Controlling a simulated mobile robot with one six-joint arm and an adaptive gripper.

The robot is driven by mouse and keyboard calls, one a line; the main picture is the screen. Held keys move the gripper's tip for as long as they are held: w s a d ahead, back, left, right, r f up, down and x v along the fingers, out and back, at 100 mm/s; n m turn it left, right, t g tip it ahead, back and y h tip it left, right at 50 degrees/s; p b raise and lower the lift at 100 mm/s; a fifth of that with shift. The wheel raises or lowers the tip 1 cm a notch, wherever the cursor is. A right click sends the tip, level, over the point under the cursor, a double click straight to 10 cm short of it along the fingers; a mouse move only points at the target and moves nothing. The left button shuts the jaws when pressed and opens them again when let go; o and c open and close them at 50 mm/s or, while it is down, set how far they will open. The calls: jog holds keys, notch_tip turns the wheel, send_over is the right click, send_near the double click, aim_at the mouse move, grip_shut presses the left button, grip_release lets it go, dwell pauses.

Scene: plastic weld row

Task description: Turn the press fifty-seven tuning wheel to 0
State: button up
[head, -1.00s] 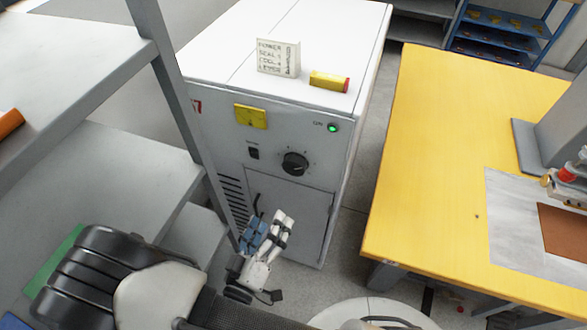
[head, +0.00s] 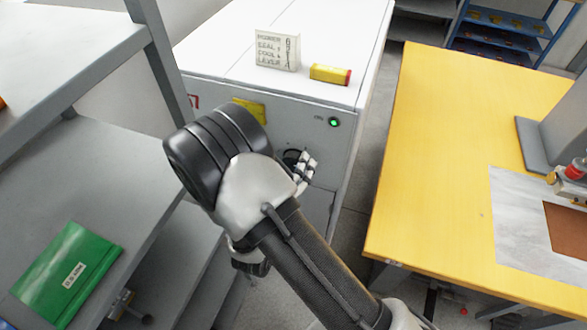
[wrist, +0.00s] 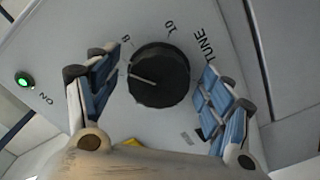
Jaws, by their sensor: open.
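The press's tuning wheel is a round black knob (wrist: 158,76) with a white pointer line, in the middle of the wrist view. "TUNE", "10" and "8" are printed around its upper side. The pointer points left, a little below the "8". My gripper (wrist: 160,68) is open, with one blue-padded finger on each side of the knob and gaps visible between pads and knob. In the head view my gripper (head: 304,168) is at the front panel of the white press cabinet (head: 345,60), and the knob (head: 291,156) is mostly hidden behind it.
A green ON lamp (head: 334,122) is lit on the panel. A printed card (head: 277,49) and a yellow-red block (head: 330,74) sit on the cabinet top. A yellow table (head: 440,170) stands right, grey shelves (head: 100,160) left with a green binder (head: 68,268).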

jog(key=shift+c, duration=0.4)
jog(key=c, duration=1)
